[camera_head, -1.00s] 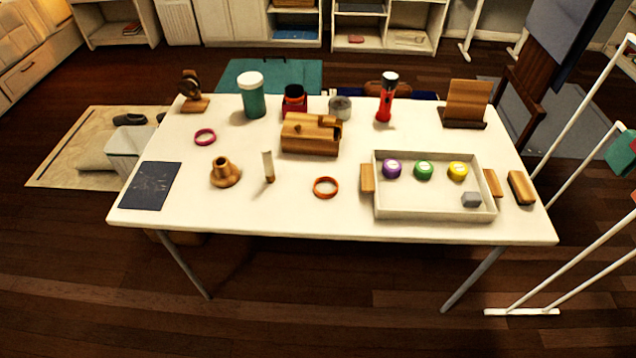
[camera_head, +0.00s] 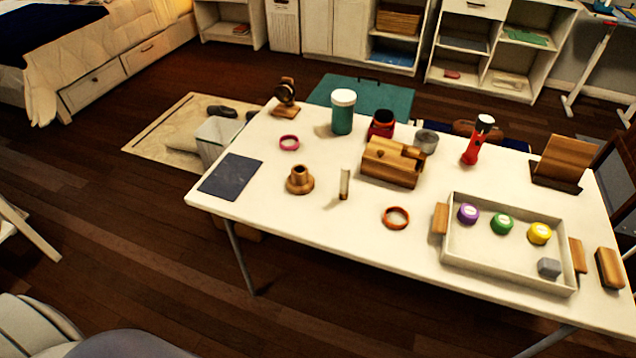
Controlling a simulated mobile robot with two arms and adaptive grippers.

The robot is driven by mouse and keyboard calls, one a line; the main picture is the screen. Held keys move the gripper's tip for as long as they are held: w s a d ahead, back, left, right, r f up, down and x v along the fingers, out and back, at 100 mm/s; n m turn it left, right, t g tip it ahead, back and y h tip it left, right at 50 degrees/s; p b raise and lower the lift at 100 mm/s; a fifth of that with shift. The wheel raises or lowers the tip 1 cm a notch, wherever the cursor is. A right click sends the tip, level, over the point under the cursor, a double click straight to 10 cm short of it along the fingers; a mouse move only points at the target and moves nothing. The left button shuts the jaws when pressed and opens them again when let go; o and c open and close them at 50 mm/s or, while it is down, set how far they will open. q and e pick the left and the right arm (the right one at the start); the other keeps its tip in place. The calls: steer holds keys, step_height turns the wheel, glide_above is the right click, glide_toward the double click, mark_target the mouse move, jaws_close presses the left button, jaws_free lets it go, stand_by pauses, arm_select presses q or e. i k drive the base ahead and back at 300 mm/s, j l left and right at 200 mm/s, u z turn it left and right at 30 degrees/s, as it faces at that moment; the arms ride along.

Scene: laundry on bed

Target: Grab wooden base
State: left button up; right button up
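A small round wooden base (camera_head: 300,181) with a short upright neck stands on the white table (camera_head: 345,246). It is on the left half of the table, to the right of a dark flat sheet (camera_head: 231,177) and to the left of a short upright white and brown stick (camera_head: 345,183). Nothing touches it. Neither of my grippers shows in the head view. White and grey parts at the bottom left corner appear to be mine.
A wooden box (camera_head: 393,163), an orange ring (camera_head: 396,218), a pink ring (camera_head: 289,143) and a green jar (camera_head: 343,112) stand around. A white tray (camera_head: 509,269) with coloured round pieces fills the right side. Open floor (camera_head: 130,235) lies left of the table.

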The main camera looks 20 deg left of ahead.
mark_target(300, 182)
steer(key=j, duration=0.65)
steer(key=k+j, duration=0.1)
steer(key=j, duration=0.55)
steer(key=z, duration=0.05)
